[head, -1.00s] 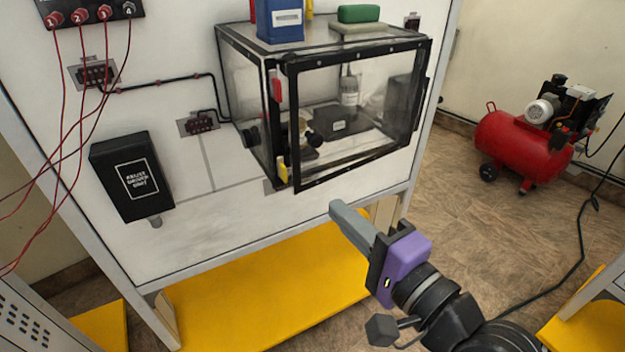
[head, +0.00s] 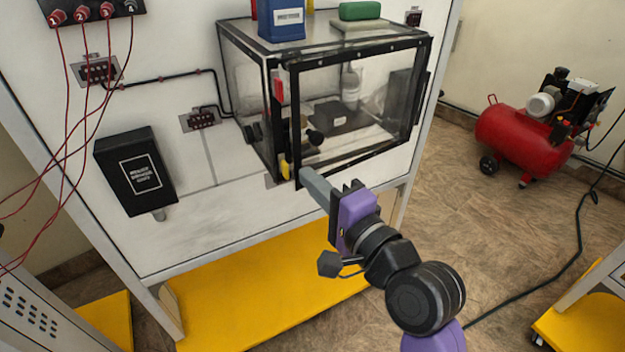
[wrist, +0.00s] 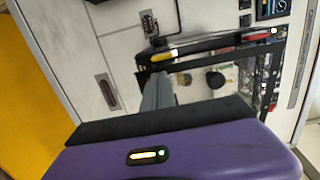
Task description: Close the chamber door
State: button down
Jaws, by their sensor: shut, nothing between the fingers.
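The chamber (head: 308,44) is a clear box with black edges, fixed to the white panel. Its black-framed clear door (head: 350,55) is at the front, and its left edge looks slightly apart from the box. A red piece (head: 278,86) and a yellow piece (head: 285,170) sit by that edge; the yellow piece also shows in the wrist view (wrist: 163,56). My gripper (head: 308,175) is shut and empty, its tip at the door's lower left corner. I cannot tell whether it touches the door. The wrist view shows the fingers (wrist: 156,92) just below the yellow piece.
A blue container (head: 281,20) and a green block (head: 360,11) are on the chamber top. A black box (head: 135,170) hangs on the panel at left. A yellow shelf (head: 250,310) runs below. A red compressor (head: 515,138) stands on the open floor at right.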

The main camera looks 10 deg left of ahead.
jog(key=shift+w+a+r+m+t+h+p, duration=0.2)
jog(key=shift+w+a+m+t+h+p, duration=0.65)
jog(key=shift+p, duration=1.2)
jog(key=shift+w+a+n+g, duration=0.25)
jog(key=shift+a, duration=0.1)
